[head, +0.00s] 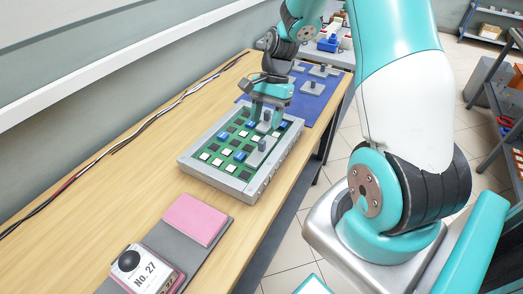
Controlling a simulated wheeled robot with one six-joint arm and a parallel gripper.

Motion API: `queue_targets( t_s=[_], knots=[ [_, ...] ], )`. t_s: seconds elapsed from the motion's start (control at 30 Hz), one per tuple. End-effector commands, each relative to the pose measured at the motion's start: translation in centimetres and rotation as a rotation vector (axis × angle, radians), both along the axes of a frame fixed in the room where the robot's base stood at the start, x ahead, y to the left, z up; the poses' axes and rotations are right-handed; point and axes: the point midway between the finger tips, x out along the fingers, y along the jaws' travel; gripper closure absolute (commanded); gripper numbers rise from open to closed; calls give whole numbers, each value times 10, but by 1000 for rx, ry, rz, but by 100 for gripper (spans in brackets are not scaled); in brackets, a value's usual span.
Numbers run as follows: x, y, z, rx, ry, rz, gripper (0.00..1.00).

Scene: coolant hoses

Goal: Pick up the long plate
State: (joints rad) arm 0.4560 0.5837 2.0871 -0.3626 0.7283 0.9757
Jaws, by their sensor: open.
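A long grey plate (258,156) with a dark upright knob lies on the green board inside the grey tray (217,178), near its right side. My gripper (266,116) points down over the far part of the tray, beyond this plate. Its jaws are open. A second grey piece with a knob (266,118) shows between or just behind the fingers; I cannot tell whether they touch it. Several other grey plates with knobs, such as one plate (312,88), lie on the blue mat (312,106) behind. Their exact lengths are hard to judge.
The board carries several black, white and blue squares. A pink pad (195,218) on a grey base and a "No. 27" block (142,268) stand at the near end of the wooden table (130,190). Cables (110,143) run along the wall. The table left of the tray is clear.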

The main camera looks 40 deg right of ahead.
Motion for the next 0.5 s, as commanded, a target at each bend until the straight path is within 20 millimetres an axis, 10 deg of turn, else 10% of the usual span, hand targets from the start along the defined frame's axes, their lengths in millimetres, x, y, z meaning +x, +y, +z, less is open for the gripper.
queue_targets(
  t_s=[0.5],
  knots=[
    [-9, 20, -56, 2, 3, 2, 51]
  ],
)
